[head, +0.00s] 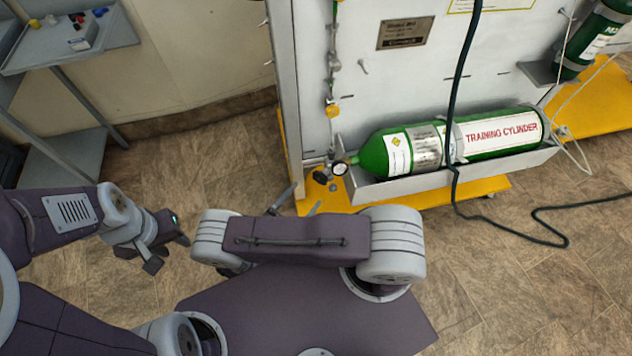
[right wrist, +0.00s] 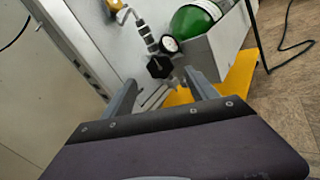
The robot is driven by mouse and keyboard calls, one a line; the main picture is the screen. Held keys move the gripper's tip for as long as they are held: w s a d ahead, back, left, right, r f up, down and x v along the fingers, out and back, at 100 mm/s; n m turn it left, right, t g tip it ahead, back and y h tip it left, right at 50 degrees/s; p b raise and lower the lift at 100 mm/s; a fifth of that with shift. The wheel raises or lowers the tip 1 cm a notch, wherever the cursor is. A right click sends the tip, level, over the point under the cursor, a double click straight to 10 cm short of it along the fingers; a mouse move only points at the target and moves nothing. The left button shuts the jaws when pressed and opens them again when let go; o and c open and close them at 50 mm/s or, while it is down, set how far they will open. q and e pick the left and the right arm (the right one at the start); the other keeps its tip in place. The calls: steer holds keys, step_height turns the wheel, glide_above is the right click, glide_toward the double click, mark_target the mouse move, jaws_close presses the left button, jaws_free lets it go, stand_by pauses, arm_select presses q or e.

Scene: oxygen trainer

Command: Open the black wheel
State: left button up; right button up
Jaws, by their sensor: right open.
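The black wheel (right wrist: 159,67) is a small dark knob on the valve by the neck of the green cylinder. In the head view the black wheel (head: 320,177) sits left of the round gauge (head: 340,169). My right gripper (right wrist: 160,88) is open, with the wheel beyond and between its two fingers in the wrist view. No contact shows. In the head view my right gripper (head: 300,203) is mostly hidden behind my arm, with only finger parts showing. My left gripper (head: 168,254) is open and empty over the floor at the left.
The green training cylinder (head: 375,157) lies in a grey trough on a yellow base (head: 485,187). A dark hose (head: 453,130) hangs in front of it and trails across the floor. A grey shelf (head: 60,52) stands at the far left. Floor between shelf and panel is clear.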

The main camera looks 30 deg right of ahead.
mark_target(319, 180)
steer(key=x, duration=0.7)
steer(key=c, duration=1.4)
steer(key=shift+o, duration=0.2)
